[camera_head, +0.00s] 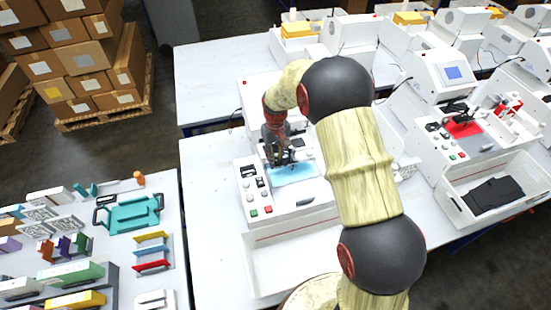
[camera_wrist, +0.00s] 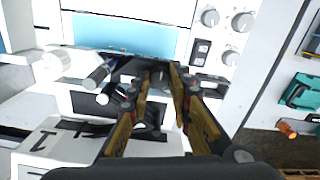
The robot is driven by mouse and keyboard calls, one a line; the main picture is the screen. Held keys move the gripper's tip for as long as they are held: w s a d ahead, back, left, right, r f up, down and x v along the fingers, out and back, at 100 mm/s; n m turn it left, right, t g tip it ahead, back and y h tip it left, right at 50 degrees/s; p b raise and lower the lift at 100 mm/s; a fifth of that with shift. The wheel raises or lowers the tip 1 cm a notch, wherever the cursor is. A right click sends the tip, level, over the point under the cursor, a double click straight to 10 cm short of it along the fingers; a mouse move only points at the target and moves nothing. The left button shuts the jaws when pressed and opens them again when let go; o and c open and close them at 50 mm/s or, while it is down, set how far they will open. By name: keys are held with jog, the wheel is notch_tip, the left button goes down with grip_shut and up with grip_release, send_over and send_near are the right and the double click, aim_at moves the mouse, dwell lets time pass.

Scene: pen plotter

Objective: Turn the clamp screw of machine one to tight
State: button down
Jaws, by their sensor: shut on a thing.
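Machine one (camera_head: 298,215) is the white plotter under my arm; its label "1" (camera_wrist: 42,141) shows in the wrist view. A light blue sheet (camera_head: 293,174) lies on its bed and also shows in the wrist view (camera_wrist: 130,38). My gripper (camera_head: 280,160) is over the dark pen carriage at the sheet's far edge. In the wrist view my gripper (camera_wrist: 158,80) has its fingers on either side of a small dark part, the clamp screw (camera_wrist: 158,76), and is shut on it. The fingers hide most of the screw, so its turned position cannot be told.
Silver cylinders (camera_wrist: 97,75) stick out beside the fingers. Machine one's control panel (camera_head: 252,190) has knobs and buttons. A second plotter (camera_head: 440,130) with a red sheet stands to the right. A side table (camera_head: 150,290) at left holds a teal tray (camera_head: 130,213) and several small items.

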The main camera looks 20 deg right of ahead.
aim_at(276, 159)
jog(key=m+b, duration=0.1)
jog(key=m, duration=0.3)
jog(key=shift+m, duration=0.3)
jog(key=m+b, duration=0.1)
jog(key=m, duration=0.3)
jog(key=shift+m, duration=0.4)
jog(key=c, duration=1.7)
grip_release()
jog(key=shift+o, duration=0.4)
notch_tip(276, 159, up, 12)
